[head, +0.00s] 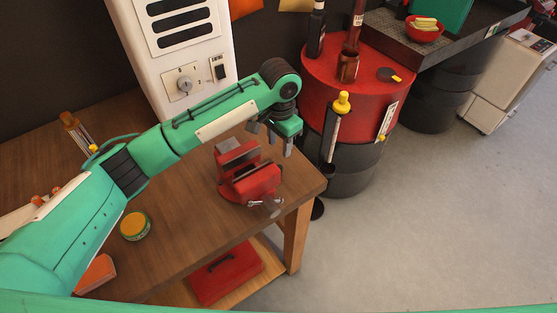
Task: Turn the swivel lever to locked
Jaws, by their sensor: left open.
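A red bench vise (262,181) sits on the wooden workbench near its right corner. A small grey metal piece (268,205) shows at the vise's front lower side; it may be the swivel lever, but it is too small to tell which way it is set. My left gripper (279,143) is open and empty, pointing down just above and behind the vise's right side. It appears apart from the grey piece. My left arm reaches in from the left across the bench. My right gripper is out of view.
A white cabinet (217,45) with a dial and switch stands behind the bench. A red-topped drum (320,75) with bottles and a yellow-capped tool stands close to the right. An orange-lidded tin (135,225) is on the bench. The floor at right is clear.

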